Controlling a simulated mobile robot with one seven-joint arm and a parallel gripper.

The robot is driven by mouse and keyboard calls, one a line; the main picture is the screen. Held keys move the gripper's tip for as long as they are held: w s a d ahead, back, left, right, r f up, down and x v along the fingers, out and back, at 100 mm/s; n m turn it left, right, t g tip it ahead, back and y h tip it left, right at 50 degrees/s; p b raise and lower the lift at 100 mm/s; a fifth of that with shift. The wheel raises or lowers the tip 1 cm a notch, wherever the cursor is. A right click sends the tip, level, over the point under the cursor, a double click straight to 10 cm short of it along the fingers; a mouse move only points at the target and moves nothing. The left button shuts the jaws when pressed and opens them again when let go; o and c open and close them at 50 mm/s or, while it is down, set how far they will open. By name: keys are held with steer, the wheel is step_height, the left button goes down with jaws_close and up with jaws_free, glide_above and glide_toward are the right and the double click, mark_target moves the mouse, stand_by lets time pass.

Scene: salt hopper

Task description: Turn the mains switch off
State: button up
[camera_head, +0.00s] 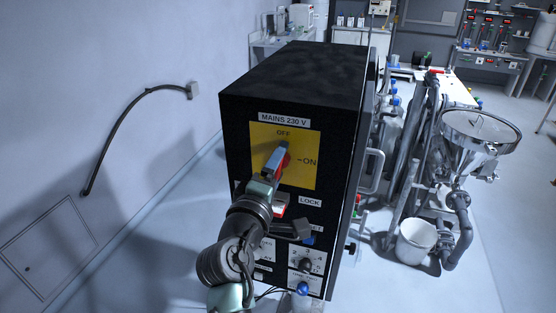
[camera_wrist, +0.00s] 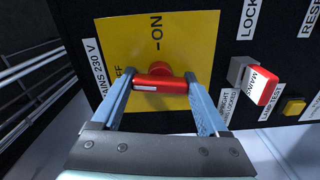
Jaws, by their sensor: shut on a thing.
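The mains switch is a red handle (camera_wrist: 165,84) on a yellow plate (camera_head: 305,165) marked OFF at the top and ON at the right. The plate is on the front of a black cabinet (camera_head: 240,125) labelled MAINS 230 V. In the wrist view the handle lies crosswise, its white-marked end toward the OFF side and not toward ON. My gripper (camera_wrist: 160,92) is shut on the handle, one finger at each end. In the head view my gripper (camera_head: 277,160) covers much of the handle, and only part of its red shows.
Below the plate are a red-and-white lock piece (camera_wrist: 262,86), a yellow button (camera_wrist: 292,106) and a black knob (camera_head: 306,264). A door handle (camera_head: 374,170) sticks out at the cabinet's right side. A steel hopper (camera_head: 478,140) and white bucket (camera_head: 415,241) stand to the right.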

steer(key=shift+n+p, duration=0.35)
steer(key=shift+n, duration=0.45)
steer(key=o, duration=1.2)
steer(key=shift+o, duration=0.2)
steer(key=shift+s, duration=0.1)
steer(key=b+v, duration=0.4)
steer(key=v, duration=0.8)
steer(key=shift+s, duration=0.4)
steer(key=shift+a, duration=0.15)
